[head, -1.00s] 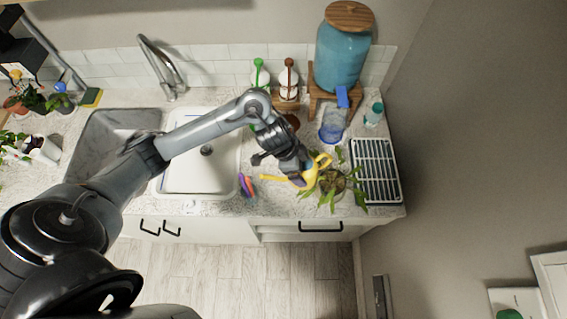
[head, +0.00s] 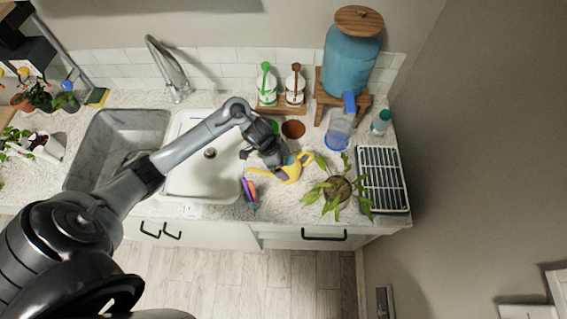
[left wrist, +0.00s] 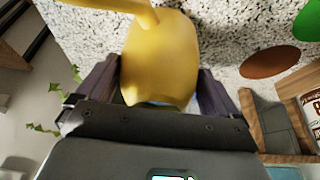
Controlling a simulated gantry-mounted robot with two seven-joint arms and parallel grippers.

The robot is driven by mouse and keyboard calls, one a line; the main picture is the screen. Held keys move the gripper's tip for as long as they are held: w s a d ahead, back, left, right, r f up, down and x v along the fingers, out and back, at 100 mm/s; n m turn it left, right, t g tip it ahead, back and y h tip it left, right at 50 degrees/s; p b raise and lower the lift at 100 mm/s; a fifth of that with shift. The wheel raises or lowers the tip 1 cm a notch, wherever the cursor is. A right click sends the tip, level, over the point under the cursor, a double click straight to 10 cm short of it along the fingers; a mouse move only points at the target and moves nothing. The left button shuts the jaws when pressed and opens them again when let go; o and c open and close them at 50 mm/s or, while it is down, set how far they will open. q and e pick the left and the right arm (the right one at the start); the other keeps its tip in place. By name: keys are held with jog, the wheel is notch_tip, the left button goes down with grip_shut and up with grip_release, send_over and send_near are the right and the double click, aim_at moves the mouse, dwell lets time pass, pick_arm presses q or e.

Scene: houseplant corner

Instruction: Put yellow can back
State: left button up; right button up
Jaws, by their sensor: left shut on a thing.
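The yellow can (head: 291,173) is a small watering can with a spout and a handle. My left gripper (head: 279,164) is shut on it, above the counter between the sink and the potted plant. In the left wrist view the can's yellow body (left wrist: 161,62) fills the space between the two dark fingers, with its spout pointing toward the top. Whether its base touches the counter is hard to tell. My right gripper does not show.
A trailing potted plant (head: 338,190) stands right of the can, beside a drying rack (head: 383,179). A blue-based pitcher (head: 340,130), a terracotta pot (head: 293,129) and a wooden tray with bottles (head: 281,108) stand behind. Sponges (head: 249,189) lie by the white sink (head: 203,170).

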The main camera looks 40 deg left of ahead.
pick_arm(q)
jog(key=shift+w+f, duration=0.1)
jog(key=shift+f, duration=0.45)
jog(key=shift+f, duration=0.1)
jog(key=o, duration=1.2)
jog(key=shift+f, duration=0.1)
jog(key=shift+c, duration=0.2)
jog(key=shift+a+r, duration=0.15)
jog(key=shift+r, duration=0.25)
jog(key=v, duration=1.1)
jog(key=shift+r+p, duration=0.25)
jog(key=shift+p, duration=0.2)
